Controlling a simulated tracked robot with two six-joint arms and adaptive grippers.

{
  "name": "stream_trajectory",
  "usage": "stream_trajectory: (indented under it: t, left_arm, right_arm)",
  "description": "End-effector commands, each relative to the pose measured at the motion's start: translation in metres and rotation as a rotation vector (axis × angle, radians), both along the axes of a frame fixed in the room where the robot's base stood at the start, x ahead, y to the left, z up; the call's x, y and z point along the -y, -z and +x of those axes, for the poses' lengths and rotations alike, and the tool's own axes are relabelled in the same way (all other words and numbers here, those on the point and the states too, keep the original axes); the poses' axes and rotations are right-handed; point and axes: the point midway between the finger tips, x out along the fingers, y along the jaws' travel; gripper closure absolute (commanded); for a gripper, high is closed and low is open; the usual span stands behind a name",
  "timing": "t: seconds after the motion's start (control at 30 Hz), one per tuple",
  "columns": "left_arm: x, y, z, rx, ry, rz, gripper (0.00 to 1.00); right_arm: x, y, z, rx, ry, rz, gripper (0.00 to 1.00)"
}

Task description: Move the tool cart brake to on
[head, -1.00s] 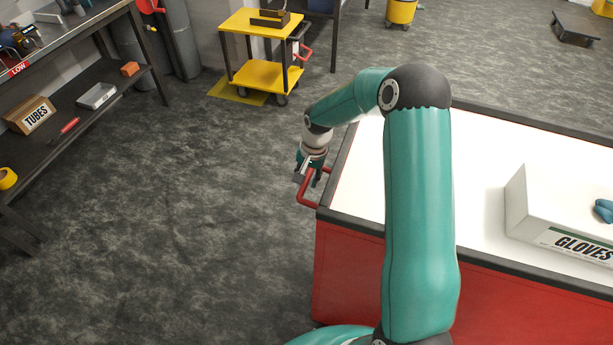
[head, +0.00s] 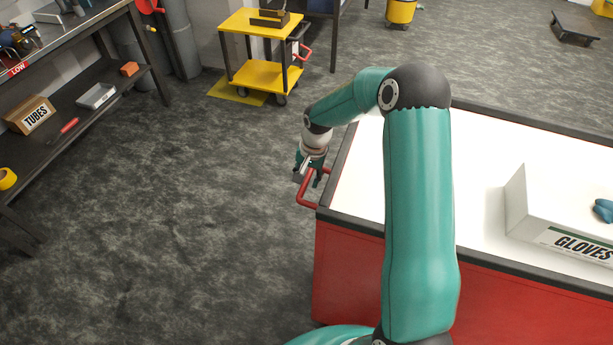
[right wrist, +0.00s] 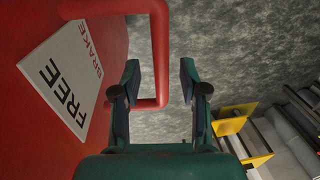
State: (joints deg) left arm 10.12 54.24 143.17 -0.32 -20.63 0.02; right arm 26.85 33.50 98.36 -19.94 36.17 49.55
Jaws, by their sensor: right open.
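The red tool cart (head: 345,270) with a white top stands at the right. A red bent bar (head: 304,194) sticks out from its left end. In the right wrist view, a white plate reading BRAKE and FREE (right wrist: 68,82) is on the red cart side (right wrist: 30,110), beside the red bar (right wrist: 160,50). My right gripper (head: 309,175) is at the bar, pointing down. In the wrist view its open fingers (right wrist: 158,80) stand on either side of the bar, with gaps visible. The shoulder and upper arm hide part of the cart top. My left gripper is not in view.
A white GLOVES box (head: 540,215) is on the cart top. A yellow cart (head: 262,75) stands further back, also in the wrist view (right wrist: 238,110). A shelf with a TUBES box (head: 30,115) lines the left. The floor between is clear.

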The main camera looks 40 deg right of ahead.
Motion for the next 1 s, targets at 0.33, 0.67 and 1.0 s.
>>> stream_trajectory:
  t: [0.33,0.67,1.0]
  left_arm:
    - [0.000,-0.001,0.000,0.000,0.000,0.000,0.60]
    - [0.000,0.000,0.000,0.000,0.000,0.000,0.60]
    - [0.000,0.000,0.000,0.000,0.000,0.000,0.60]
  right_arm:
    - [0.001,-0.016,-0.001,0.003,0.000,-0.002,0.57]
    - [0.005,-0.079,-0.008,0.004,0.001,-0.002,0.57]
    - [0.007,-0.117,-0.013,0.001,-0.001,0.000,0.57]
